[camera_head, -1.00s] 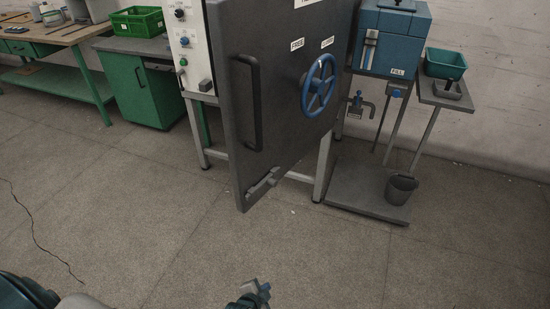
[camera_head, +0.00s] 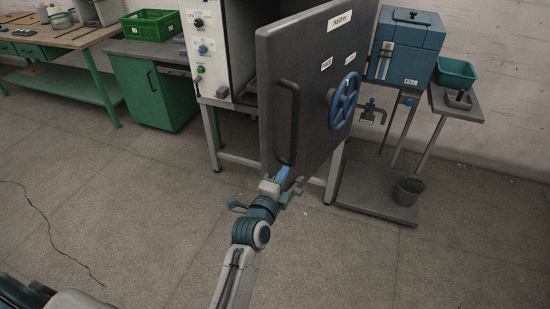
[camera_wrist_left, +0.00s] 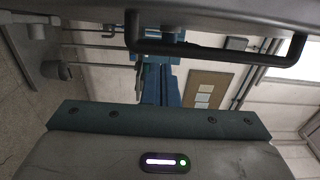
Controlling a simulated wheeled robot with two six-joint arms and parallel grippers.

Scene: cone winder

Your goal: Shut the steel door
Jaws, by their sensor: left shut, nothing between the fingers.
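The steel door (camera_head: 315,95) is a dark grey slab and stands swung open from the white-fronted cabinet (camera_head: 203,50). It carries a black bar handle (camera_head: 289,122) near its free edge and a blue handwheel (camera_head: 344,101). My left gripper (camera_head: 283,174) is shut and empty, at the door's lower free corner, just under the handle. I cannot tell whether it touches the door. In the left wrist view the handle (camera_wrist_left: 215,48) crosses the top, beyond my blue fingers (camera_wrist_left: 160,85). My right gripper is not in view.
Right of the door stand a blue box (camera_head: 405,50), a small shelf with a green bin (camera_head: 455,72) and a low platform with a dark bucket (camera_head: 408,190). A green cupboard (camera_head: 150,90) and workbench (camera_head: 55,45) are at left. The front floor is clear.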

